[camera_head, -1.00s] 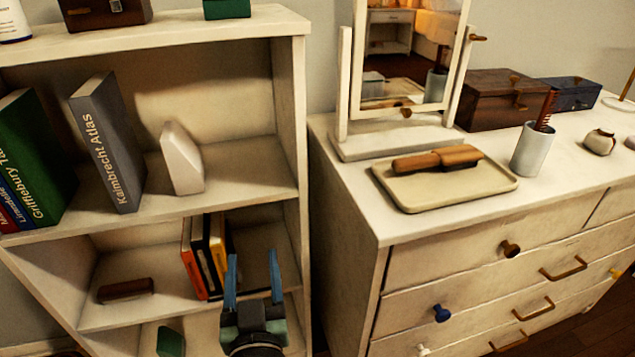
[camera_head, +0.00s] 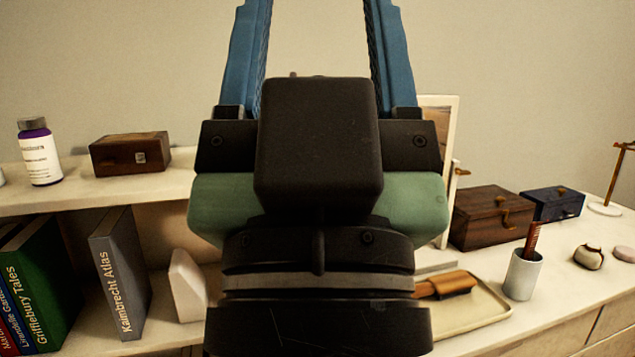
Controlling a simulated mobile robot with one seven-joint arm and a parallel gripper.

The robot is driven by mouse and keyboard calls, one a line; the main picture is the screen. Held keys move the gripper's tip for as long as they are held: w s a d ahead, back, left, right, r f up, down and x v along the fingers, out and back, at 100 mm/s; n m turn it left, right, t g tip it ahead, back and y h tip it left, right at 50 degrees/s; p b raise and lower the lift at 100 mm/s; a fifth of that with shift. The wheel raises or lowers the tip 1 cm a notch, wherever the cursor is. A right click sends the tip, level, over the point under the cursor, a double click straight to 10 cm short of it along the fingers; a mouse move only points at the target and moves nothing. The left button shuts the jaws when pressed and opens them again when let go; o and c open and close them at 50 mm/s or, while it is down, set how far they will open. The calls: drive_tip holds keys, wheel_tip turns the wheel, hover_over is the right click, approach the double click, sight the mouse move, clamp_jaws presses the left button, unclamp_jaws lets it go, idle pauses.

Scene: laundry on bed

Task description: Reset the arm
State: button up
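My gripper (camera_head: 317,50) is large and close in the middle of the head view, pointing upward. Its two blue fingers stand wide apart, and bare wall shows between them. The fingertips run out of the top of the frame. No held thing shows in the visible part of the gap. The gripper's body hides part of the shelf, the mirror and the dresser.
On the left, a bookshelf holds a grey book (camera_head: 120,275), a green book (camera_head: 38,285), a white block (camera_head: 187,285), a pill bottle (camera_head: 39,152) and a wooden box (camera_head: 130,153). On the right, the dresser bears a tray (camera_head: 490,312), a cup (camera_head: 523,275) and a brown chest (camera_head: 488,217).

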wheel_tip(320, 180, up, 19)
drive_tip(key=p, duration=1.6)
drive_tip(key=shift+f, duration=0.2)
